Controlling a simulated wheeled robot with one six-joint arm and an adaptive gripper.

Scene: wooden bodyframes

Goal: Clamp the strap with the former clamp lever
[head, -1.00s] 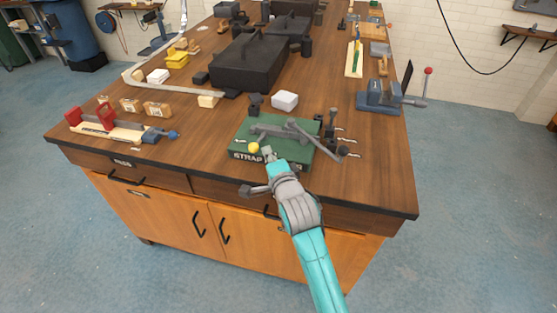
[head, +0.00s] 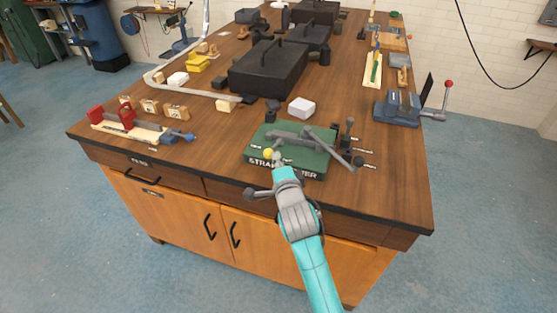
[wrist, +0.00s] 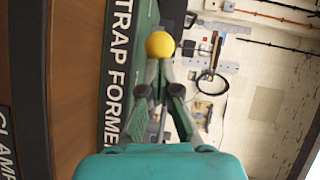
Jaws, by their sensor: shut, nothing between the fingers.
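The strap former (head: 257,150) is a green base lettered "STRAP FORMER" at the bench's front edge. Grey bars (head: 290,138) lie across it; I cannot tell which is the strap. A yellow ball knob (head: 268,154) sits at its front left, probably on the clamp lever. A long grey arm with a dark knob (head: 357,161) slants to the right. My gripper (head: 277,159) is shut and empty, its tips close beside the yellow knob. In the wrist view the fingertips (wrist: 160,66) meet just below the yellow ball (wrist: 160,44); contact is unclear.
A dark upright lever (head: 349,126) stands at the former's right. A white block (head: 301,107) lies behind it. A blue vise (head: 400,107) is at the right, a red-and-wood jig (head: 125,122) at the left, a large black box (head: 268,68) farther back. Bench wood left of the former is clear.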

